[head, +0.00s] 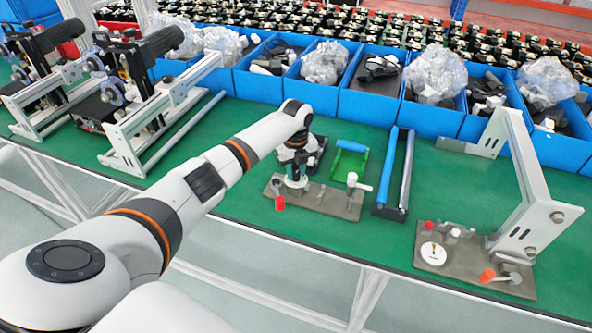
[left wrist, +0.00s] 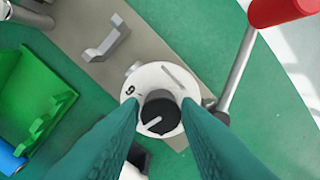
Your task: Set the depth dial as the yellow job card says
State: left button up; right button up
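The depth dial is a white disc (left wrist: 172,78) with a black round knob (left wrist: 158,113), on a grey-brown plate (head: 333,203). A pale line on the knob points down-left in the left wrist view. One numeral shows at the disc's upper left, a 6 or a 9; the fingers hide part of the disc. My left gripper (head: 296,183) points down over the plate's left part. In the left wrist view its teal fingers (left wrist: 162,101) stand apart on either side of the knob, with white disc showing between. I cannot make out a yellow job card. My right gripper is not in view.
The plate carries a red-ended lever (head: 280,203) and a white knob (head: 352,178). A green holder (head: 349,160) and blue-roller frame (head: 396,170) stand nearby. A second plate (head: 460,272) with a white disc and levers lies right. Blue bins (head: 370,105) line the back.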

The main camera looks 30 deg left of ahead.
aim_at(296, 173)
pick_arm(q)
jog(key=shift+o, duration=1.4)
jog(key=shift+r, duration=0.1)
notch_tip(296, 173, up, 12)
jog(key=b, duration=0.2)
jog(key=shift+b, duration=0.4)
jog(key=shift+f, duration=0.25)
